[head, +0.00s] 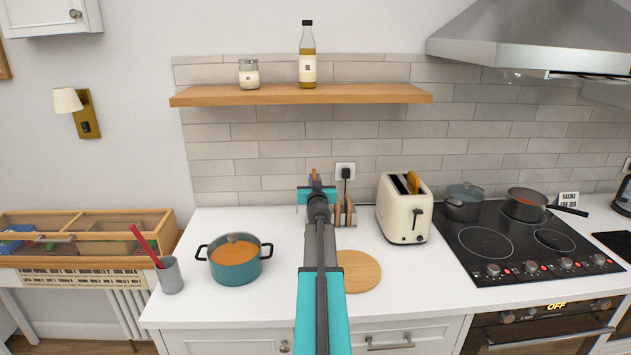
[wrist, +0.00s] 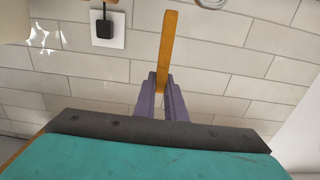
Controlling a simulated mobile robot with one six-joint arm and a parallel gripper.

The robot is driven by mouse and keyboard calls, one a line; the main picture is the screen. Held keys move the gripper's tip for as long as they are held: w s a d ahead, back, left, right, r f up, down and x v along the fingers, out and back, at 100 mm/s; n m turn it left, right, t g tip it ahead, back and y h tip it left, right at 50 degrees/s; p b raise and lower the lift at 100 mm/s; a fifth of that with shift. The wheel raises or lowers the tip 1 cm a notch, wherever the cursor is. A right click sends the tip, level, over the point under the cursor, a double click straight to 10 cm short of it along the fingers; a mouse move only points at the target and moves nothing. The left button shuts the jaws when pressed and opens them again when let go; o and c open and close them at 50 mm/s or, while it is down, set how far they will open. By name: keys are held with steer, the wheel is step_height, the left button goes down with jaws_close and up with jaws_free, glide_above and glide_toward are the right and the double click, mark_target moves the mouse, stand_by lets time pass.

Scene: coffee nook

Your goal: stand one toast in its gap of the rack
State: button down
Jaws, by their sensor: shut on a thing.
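My gripper (wrist: 163,82) has purple fingers, shut on a slice of toast (wrist: 168,45) that shows edge-on in the wrist view. In the head view my gripper (head: 315,178) is near the back wall with the toast's top (head: 314,171) just visible above it. My own arm covers most of it. The rack (head: 351,222) stands on the counter just right of my arm and holds toast (head: 348,209); its left part is hidden behind my arm. A cream toaster (head: 403,215) to the right has a toast (head: 413,182) sticking out of a slot.
A round wooden board (head: 362,272) lies in front of the rack. A teal pot (head: 235,264) and a grey cup (head: 170,276) stand on the left. A wooden shelf (head: 300,94) with a jar and a bottle hangs above. The hob (head: 510,245) is right.

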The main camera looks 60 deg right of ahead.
steer(key=shift+f+b, duration=3.4)
steer(key=shift+f, duration=0.15)
steer(key=c, duration=1.7)
jaws_free()
steer(key=shift+c, duration=0.2)
steer(key=shift+a, duration=0.1)
steer(key=v, duration=1.3)
steer(key=shift+s+a+p, duration=0.25)
steer(key=shift+p, duration=0.15)
